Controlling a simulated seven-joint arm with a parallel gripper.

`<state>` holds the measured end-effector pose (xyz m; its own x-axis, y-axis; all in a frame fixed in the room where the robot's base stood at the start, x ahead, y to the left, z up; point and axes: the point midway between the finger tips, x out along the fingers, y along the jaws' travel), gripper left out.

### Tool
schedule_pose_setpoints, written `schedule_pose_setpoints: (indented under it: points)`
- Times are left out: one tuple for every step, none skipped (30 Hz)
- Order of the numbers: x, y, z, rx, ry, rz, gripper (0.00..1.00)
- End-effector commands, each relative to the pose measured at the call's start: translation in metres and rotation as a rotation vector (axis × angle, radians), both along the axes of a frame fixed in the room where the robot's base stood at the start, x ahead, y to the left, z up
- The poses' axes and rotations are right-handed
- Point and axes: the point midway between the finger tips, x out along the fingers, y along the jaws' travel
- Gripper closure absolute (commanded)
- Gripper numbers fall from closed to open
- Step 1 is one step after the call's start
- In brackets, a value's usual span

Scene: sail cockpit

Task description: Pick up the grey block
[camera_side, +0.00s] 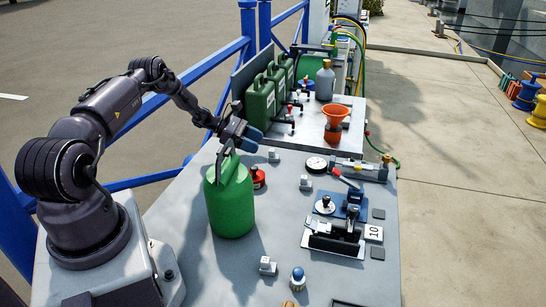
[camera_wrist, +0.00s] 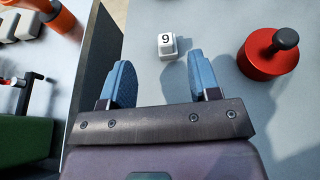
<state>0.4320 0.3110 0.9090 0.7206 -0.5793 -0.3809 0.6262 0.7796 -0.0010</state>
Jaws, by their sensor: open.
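A small light-grey block (camera_wrist: 167,46) marked 9 sits on the grey worktop in the wrist view. It lies ahead of my gripper (camera_wrist: 162,76), roughly in line with the gap between the blue fingertips and apart from them. My gripper is open and empty. In the side view my gripper (camera_side: 240,133) hangs above the bench, behind the green can. Similar small light-grey blocks stand on the bench there, one near my gripper (camera_side: 273,155), one at the middle (camera_side: 305,183) and one in front (camera_side: 267,265). I cannot tell for certain which is the numbered one.
A red round part (camera_wrist: 268,54) with a dark knob stands right of the numbered block. The green can (camera_side: 230,205) stands close to my arm. An orange funnel (camera_side: 335,117), a gauge (camera_side: 317,164) and a black clamp fixture (camera_side: 335,235) occupy the bench's right side.

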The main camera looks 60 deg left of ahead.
Motion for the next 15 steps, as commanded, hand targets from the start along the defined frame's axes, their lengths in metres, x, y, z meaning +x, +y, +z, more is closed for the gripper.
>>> schedule_pose_setpoints:
  points:
    - [0.005, -0.004, -0.003, 0.0, 0.001, -0.001, 0.44]
    - [0.007, -0.006, -0.004, 0.0, 0.001, -0.001, 0.44]
    - [0.009, -0.007, -0.005, 0.001, 0.001, 0.0, 0.44]
    - [0.01, -0.008, -0.006, 0.001, 0.001, 0.0, 0.44]
    - [0.011, -0.009, -0.006, 0.001, 0.001, 0.0, 0.44]
    - [0.012, -0.01, -0.007, 0.001, 0.001, 0.0, 0.44]
    - [0.012, -0.011, -0.007, 0.001, 0.001, 0.0, 0.44]
    - [0.013, -0.012, -0.008, 0.001, 0.001, 0.0, 0.44]
    - [0.015, -0.015, -0.009, 0.0, 0.001, -0.001, 0.44]
    - [0.017, -0.017, -0.01, 0.0, 0.001, -0.002, 0.44]
    - [0.019, -0.02, -0.012, 0.001, 0.002, -0.002, 0.44]
    - [0.023, -0.025, -0.015, 0.0, 0.002, -0.003, 0.44]
    - [0.025, -0.028, -0.016, -0.001, 0.002, -0.002, 0.44]
    - [0.028, -0.032, -0.018, -0.001, 0.002, -0.002, 0.44]
    - [0.032, -0.036, -0.021, 0.001, 0.002, -0.004, 0.44]
